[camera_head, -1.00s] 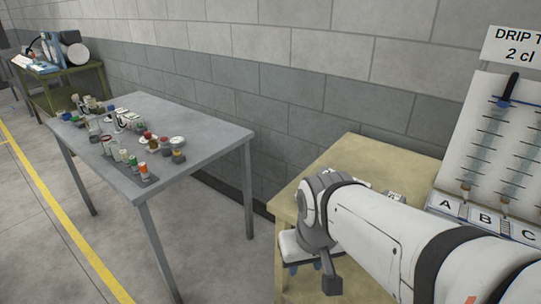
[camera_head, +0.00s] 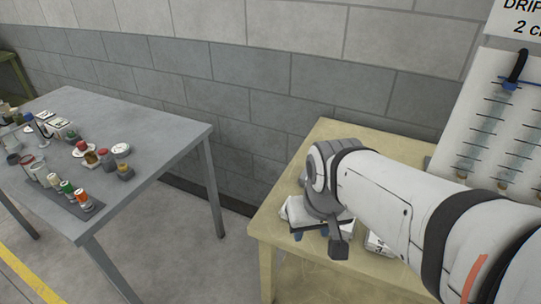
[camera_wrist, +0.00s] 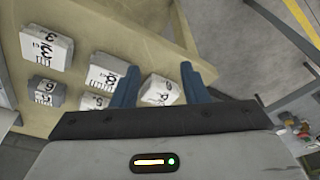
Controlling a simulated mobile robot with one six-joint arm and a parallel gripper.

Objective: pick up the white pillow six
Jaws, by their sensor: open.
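In the wrist view, the white pillow (camera_wrist: 160,91) with a dark mark that looks like a six lies on the tan table (camera_wrist: 80,15). It shows between and beyond the two blue fingers of my gripper (camera_wrist: 161,82). The fingers are apart, and I see nothing held. Whether they are level with the pillow or above it, I cannot tell. In the head view, my gripper (camera_head: 311,236) points down over the left part of the tan table (camera_head: 345,128), and my arm hides much of the tabletop.
Other pillows lie close by: a white one marked three (camera_wrist: 46,48), another white one (camera_wrist: 107,73), a grey one (camera_wrist: 46,91) and a partly hidden white one (camera_wrist: 96,101). A grey table (camera_head: 165,128) with bottles stands left, across a gap. A drip board (camera_head: 490,130) stands right.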

